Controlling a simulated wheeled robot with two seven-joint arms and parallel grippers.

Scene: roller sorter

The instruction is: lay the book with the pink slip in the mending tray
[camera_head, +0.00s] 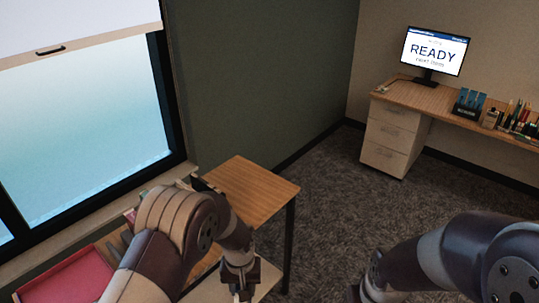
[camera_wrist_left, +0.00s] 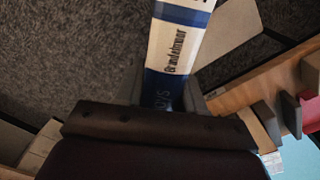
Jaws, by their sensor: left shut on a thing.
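My left gripper (camera_head: 241,284) is at the bottom centre of the head view, pointing down past the near edge of a small wooden table. In the left wrist view it is shut on a book (camera_wrist_left: 178,45) with a blue and white spine lettered "Brandelmoor". The book extends away from the jaws over dark carpet. No pink slip shows on its visible part. A red-pink tray-like thing (camera_head: 68,279) lies at the lower left of the head view; I cannot tell whether it is the mending tray. My right arm enters at the lower right, with its gripper out of view.
The small wooden table (camera_head: 262,185) stands by the green wall and window. In the left wrist view, a red item (camera_wrist_left: 291,113) and other book-like items line a wooden edge. A desk (camera_head: 430,98) with a "READY" monitor (camera_head: 434,52) is at the back right. Carpet between is clear.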

